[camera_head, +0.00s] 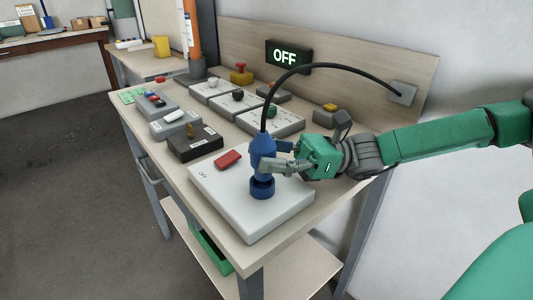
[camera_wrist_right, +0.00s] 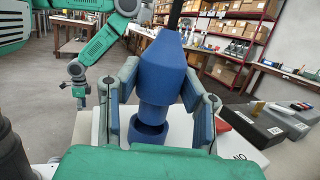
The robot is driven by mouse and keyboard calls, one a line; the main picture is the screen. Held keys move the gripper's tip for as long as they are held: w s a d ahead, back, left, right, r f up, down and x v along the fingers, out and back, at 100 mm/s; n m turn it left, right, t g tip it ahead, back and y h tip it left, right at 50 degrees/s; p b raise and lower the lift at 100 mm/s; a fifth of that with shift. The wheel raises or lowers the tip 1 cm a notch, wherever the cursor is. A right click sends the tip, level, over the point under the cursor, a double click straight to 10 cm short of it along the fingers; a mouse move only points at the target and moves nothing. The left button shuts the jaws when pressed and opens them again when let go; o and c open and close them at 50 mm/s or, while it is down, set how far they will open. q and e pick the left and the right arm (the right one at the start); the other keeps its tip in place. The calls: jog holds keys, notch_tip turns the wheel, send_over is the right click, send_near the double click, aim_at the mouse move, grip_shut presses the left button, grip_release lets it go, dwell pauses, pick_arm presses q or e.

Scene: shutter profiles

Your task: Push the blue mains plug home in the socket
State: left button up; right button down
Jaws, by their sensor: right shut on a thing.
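The blue mains plug (camera_head: 262,152) is upright, with a black cable rising from its top. My right gripper (camera_head: 270,158) is shut on its body from the right side. The plug also shows large between the fingers in the right wrist view (camera_wrist_right: 160,75). The blue socket (camera_head: 262,188) stands on a white panel box (camera_head: 240,218). The plug's narrower lower end is at the socket's mouth (camera_wrist_right: 147,132), in line with it; I cannot tell how deep it sits. My left gripper (camera_wrist_right: 80,98) is small in the wrist view, away from the panel; its jaws are unclear.
A red rocker switch (camera_head: 228,159) is on the panel beside the socket. A black box (camera_head: 195,143) and several grey control boxes stand behind. The cable (camera_head: 335,68) arches to a wall plate (camera_head: 403,93). A display (camera_head: 288,56) reads OFF.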

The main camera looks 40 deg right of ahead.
pick_arm(q)
jog(key=shift+r, duration=0.15)
jog(key=shift+f, duration=0.3)
dwell(0.3)
jog(key=shift+r, duration=0.15)
jog(key=shift+r, duration=0.15)
jog(key=shift+r+p, duration=1.35)
jog(key=shift+p, duration=0.1)
dwell(5.5)
